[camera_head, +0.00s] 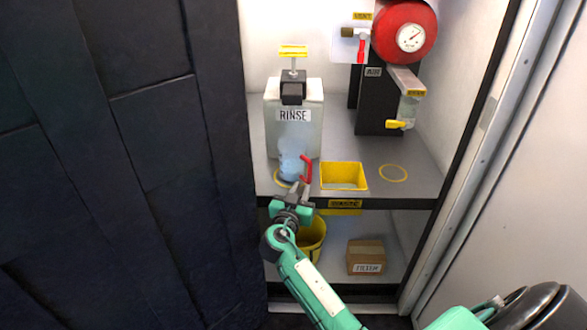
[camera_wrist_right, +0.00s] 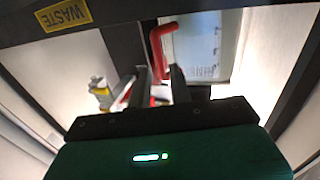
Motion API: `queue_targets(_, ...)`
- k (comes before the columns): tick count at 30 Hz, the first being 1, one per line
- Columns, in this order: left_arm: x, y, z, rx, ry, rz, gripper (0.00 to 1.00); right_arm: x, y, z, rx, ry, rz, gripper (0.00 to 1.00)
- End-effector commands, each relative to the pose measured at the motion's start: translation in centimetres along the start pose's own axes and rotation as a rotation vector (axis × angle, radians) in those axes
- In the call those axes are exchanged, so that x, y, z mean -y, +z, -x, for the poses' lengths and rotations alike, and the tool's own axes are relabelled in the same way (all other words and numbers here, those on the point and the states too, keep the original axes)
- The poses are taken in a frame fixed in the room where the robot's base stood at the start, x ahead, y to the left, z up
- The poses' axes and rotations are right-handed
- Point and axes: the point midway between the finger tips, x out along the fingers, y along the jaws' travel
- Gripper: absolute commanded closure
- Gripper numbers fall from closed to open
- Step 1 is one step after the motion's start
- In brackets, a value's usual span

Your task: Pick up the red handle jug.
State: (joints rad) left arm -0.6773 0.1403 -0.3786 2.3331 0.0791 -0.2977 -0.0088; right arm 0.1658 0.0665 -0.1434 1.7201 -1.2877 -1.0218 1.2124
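The red handle jug (camera_head: 291,168) is a bluish, translucent vessel with a red handle (camera_head: 306,168) on its right side. It stands at the front left of the grey upper shelf, before the RINSE tank. My right gripper (camera_head: 293,190) is at the shelf's front edge, just in front of and below the jug. In the right wrist view the red handle (camera_wrist_right: 160,45) shows at and beyond the fingertips (camera_wrist_right: 159,74). The fingers are apart, and I see no clear grip on the handle. My left gripper is not in view.
A yellow tray (camera_head: 343,187) sits right of the jug, beside an empty yellow ring (camera_head: 393,173). The RINSE tank (camera_head: 294,132) stands behind. A red gauge vessel (camera_head: 404,28) is at the back right. Below are a yellow bucket (camera_head: 312,240) and a FILTER box (camera_head: 366,251).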

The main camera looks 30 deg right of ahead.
Motion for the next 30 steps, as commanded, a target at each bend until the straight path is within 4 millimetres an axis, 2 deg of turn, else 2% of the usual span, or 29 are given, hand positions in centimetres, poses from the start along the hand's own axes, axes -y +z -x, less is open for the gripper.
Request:
queue_targets(3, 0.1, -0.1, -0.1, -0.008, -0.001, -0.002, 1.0, 0.0, 0.0, -1.9, -0.001, 0.001, 0.001, 0.79)
queue_targets(10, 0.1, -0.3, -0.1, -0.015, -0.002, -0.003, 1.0, -0.1, 0.1, -3.5, 0.0, 0.0, 0.0, 0.79)
queue_targets(18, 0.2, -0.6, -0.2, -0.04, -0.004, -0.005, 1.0, -0.2, 0.2, -7.4, 0.001, 0.0, 0.001, 0.79)
queue_targets(27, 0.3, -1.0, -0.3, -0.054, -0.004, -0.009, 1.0, -0.2, 0.2, -8.1, 0.002, -0.001, 0.0, 0.79)
queue_targets(28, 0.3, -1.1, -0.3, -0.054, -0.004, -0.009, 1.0, -0.2, 0.2, -8.1, 0.002, -0.001, 0.0, 0.81)
queue_targets(30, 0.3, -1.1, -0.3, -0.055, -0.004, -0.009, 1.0, -0.2, 0.2, -8.0, 0.002, -0.001, 0.0, 0.95)
